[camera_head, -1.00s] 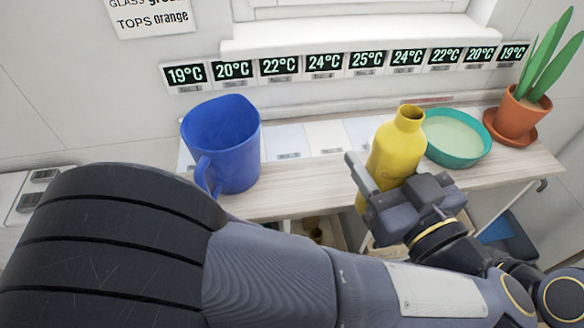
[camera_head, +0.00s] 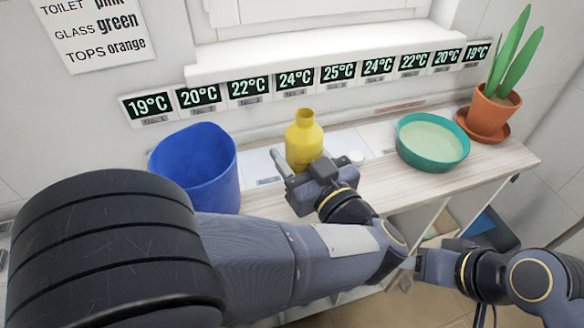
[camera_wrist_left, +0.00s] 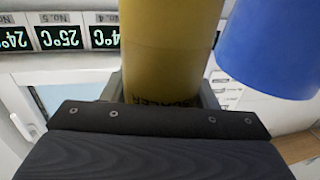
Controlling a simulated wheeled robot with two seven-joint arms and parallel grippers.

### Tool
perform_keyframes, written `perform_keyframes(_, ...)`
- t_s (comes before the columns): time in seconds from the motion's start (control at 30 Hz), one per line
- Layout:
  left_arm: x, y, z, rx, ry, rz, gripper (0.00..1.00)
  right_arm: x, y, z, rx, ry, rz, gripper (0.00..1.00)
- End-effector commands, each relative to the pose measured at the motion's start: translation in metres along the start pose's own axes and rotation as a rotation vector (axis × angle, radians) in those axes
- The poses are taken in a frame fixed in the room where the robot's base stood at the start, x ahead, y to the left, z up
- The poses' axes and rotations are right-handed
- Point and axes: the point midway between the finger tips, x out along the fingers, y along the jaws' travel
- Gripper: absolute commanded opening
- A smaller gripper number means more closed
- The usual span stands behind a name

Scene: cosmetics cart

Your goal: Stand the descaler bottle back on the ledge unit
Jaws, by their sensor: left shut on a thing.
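The yellow descaler bottle (camera_head: 303,143) is upright between the blue jug and the teal bowl. My left gripper (camera_head: 318,174) is shut on its lower body. In the left wrist view the yellow bottle (camera_wrist_left: 168,50) fills the middle, with dark lettering upside down near the jaws. The bottle's base is hidden, so I cannot tell whether it touches the ledge. The ledge unit (camera_head: 400,188) is a pale wooden shelf with light tiles along its back. My right gripper (camera_head: 422,264) is low at the right, partly behind my left arm, and its jaws are unclear.
The blue jug (camera_head: 200,165) stands left of the bottle; it also shows in the wrist view (camera_wrist_left: 270,45). The teal bowl (camera_head: 432,140) and a potted plant (camera_head: 490,108) stand to the right. Temperature displays (camera_head: 295,80) line the wall behind.

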Motion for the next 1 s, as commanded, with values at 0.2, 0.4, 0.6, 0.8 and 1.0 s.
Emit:
perform_keyframes(0.2,0.016,-0.001,0.019,0.003,0.002,-0.003,0.18,0.004,0.002,0.002,0.000,0.000,0.000,0.52)
perform_keyframes(0.4,0.019,-0.001,0.049,0.002,0.002,0.000,0.18,0.009,0.004,0.004,0.000,0.000,0.000,0.52)
perform_keyframes(0.6,0.019,-0.001,0.052,-0.002,0.002,0.000,0.18,0.008,0.004,0.004,0.000,0.000,0.000,0.52)
perform_keyframes(0.8,0.019,-0.001,0.054,-0.001,0.002,-0.001,0.18,0.009,0.004,0.005,0.000,0.000,0.000,0.52)
perform_keyframes(1.0,0.019,-0.001,0.056,-0.001,0.000,-0.001,0.72,0.009,0.004,0.005,0.000,0.000,0.000,0.52)
